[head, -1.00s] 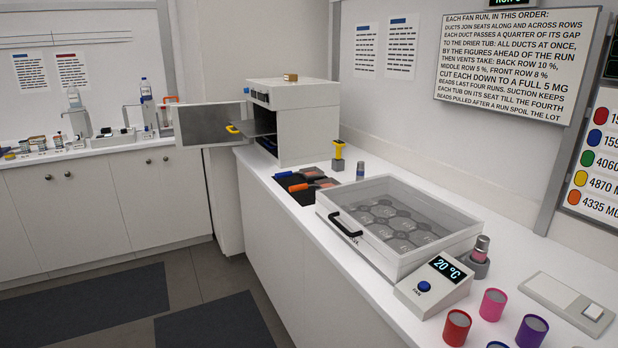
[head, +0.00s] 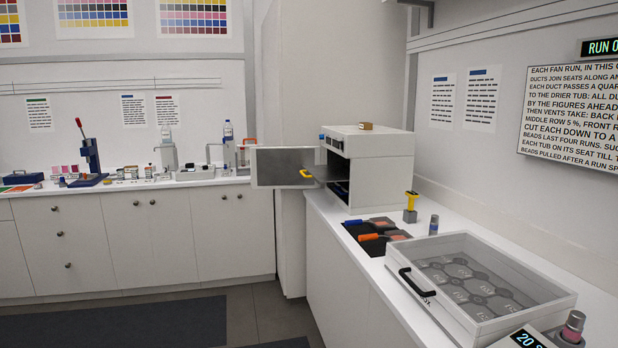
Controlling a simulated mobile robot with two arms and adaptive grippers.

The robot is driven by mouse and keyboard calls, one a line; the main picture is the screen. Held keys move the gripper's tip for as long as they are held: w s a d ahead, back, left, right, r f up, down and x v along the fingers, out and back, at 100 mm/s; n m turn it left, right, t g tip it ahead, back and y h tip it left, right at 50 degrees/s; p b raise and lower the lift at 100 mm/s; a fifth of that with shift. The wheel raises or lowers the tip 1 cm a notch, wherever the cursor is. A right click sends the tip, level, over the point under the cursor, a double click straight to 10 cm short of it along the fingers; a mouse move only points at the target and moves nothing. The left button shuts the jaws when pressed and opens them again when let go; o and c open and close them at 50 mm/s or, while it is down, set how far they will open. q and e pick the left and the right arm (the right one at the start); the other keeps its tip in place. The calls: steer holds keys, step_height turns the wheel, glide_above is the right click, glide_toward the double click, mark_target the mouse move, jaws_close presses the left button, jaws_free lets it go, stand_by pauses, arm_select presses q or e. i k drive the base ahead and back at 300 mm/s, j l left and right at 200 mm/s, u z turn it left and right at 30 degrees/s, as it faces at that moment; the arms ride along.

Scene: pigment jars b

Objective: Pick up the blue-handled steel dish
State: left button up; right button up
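Two handled dishes lie on a black mat (head: 352,232) on the right-hand counter, in front of the white oven-like box. The farther one, which looks like the blue-handled steel dish (head: 353,222), has a dark blue handle pointing left; its pan is small and dark, so its metal is hard to judge. The nearer one is an orange-handled dish (head: 369,237). Neither of my grippers is in view, and nothing is seen touching the dishes.
A clear-lidded case (head: 480,280), a yellow-topped tool (head: 410,203) and a small vial (head: 433,225) stand nearby. Floor is free at left.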

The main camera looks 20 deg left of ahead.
mark_target(381, 223)
steer(key=z, duration=0.35)
steer(key=i+j+z, duration=0.2)
steer(key=z, duration=0.15)
steer(key=i+j+z, duration=0.15)
steer(key=j+z, duration=0.25)
steer(key=i+j+z, duration=0.1)
steer(key=j+z, duration=0.25)
